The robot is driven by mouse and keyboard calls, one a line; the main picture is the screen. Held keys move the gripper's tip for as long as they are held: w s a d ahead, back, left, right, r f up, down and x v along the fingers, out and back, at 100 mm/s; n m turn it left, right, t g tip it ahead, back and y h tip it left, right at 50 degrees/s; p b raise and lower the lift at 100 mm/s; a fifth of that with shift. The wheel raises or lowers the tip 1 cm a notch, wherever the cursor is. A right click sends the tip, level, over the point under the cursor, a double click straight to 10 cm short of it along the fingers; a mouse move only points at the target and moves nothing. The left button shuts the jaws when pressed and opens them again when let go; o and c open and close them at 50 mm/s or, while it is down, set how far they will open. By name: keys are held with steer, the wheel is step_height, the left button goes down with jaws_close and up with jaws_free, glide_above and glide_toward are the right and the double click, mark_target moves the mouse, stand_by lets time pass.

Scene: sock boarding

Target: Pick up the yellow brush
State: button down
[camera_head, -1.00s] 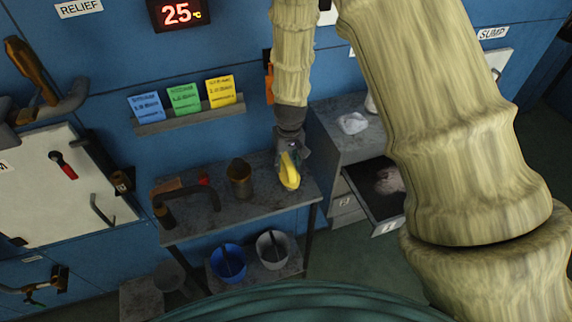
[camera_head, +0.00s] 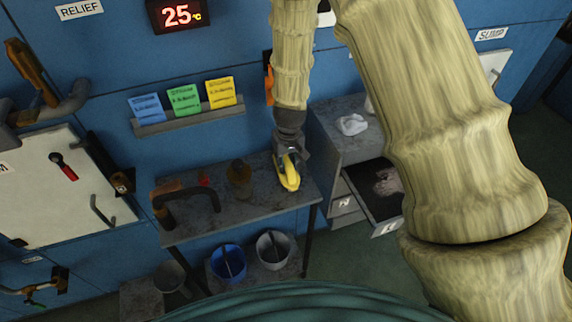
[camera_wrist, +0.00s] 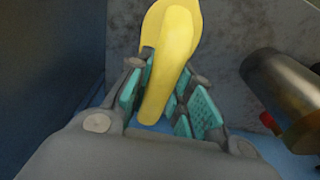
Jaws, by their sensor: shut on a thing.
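The yellow brush (camera_head: 288,175) is at the right end of the grey bench, under my gripper (camera_head: 287,158). In the wrist view the yellow brush (camera_wrist: 176,50) stands between the teal-padded fingers of my gripper (camera_wrist: 165,105), which are shut on its handle. The brush's wider yellow part extends away beyond the fingertips. Its bristles are hidden, and I cannot tell whether it touches the bench top.
On the grey bench (camera_head: 268,205) a brown metal can (camera_head: 240,178) stands left of the brush. Blue (camera_head: 228,262) and grey (camera_head: 273,250) buckets stand below. An open drawer (camera_head: 378,190) is at right.

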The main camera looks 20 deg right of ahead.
steer(key=shift+r+b, duration=0.8)
steer(key=shift+r, duration=0.5)
steer(key=s+a+r+b, duration=0.1)
steer(key=s+a+b, duration=0.1)
steer(key=s, duration=0.5)
steer(key=s+a+r+b, duration=0.1)
steer(key=s+b, duration=0.2)
steer(key=s, duration=0.5)
steer(key=shift+s+a+r, duration=0.2)
steer(key=shift+s+a, duration=0.1)
steer(key=shift+a, duration=0.05)
steer(key=c, duration=2.1)
jaws_free()
steer(key=shift+c, duration=0.4)
